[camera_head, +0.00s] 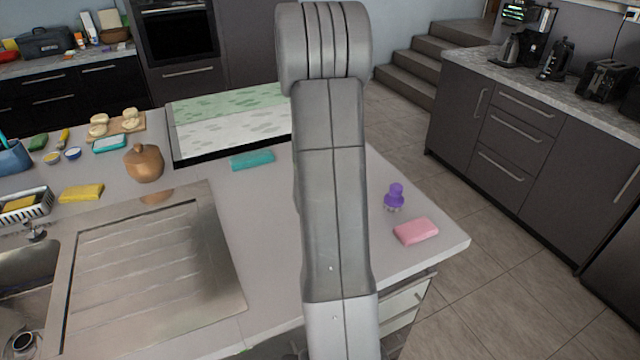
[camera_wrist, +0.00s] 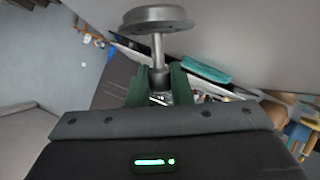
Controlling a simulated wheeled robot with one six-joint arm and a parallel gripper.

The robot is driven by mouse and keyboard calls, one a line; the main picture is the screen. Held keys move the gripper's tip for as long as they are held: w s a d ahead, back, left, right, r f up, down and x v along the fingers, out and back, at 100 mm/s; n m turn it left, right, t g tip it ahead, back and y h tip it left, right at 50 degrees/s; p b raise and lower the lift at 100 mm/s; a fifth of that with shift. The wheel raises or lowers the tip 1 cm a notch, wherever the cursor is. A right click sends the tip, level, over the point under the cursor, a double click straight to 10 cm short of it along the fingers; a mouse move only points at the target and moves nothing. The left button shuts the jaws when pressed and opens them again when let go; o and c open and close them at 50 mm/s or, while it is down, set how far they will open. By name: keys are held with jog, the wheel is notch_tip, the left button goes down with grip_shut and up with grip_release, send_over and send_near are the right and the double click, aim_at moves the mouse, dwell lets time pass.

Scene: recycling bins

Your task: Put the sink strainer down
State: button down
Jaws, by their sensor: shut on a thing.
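The sink strainer (camera_wrist: 157,18) is a grey metal disc with a thin stem, seen at the top of the wrist view. My gripper (camera_wrist: 160,84) has its dark green fingers closed on the knob end of the stem, and the disc points away from the fingers. The pale worktop (camera_wrist: 225,30) lies beyond the disc; I cannot tell whether they touch. In the head view my own arm covers the middle, and the gripper and strainer are hidden there. The worktop (camera_head: 275,215) shows on both sides of the arm.
A teal sponge (camera_head: 252,160) lies left of my arm, before a green-and-white board (camera_head: 230,122). A purple-handled brush (camera_head: 395,197) and a pink sponge (camera_head: 416,231) stand right of it, near the worktop's edge. The metal draining board (camera_head: 150,265) and sink (camera_head: 25,290) are at left.

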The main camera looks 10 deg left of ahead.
jog(key=shift+f, duration=1)
jog(key=shift+f, duration=0.15)
jog(key=c, duration=1.3)
grip_release()
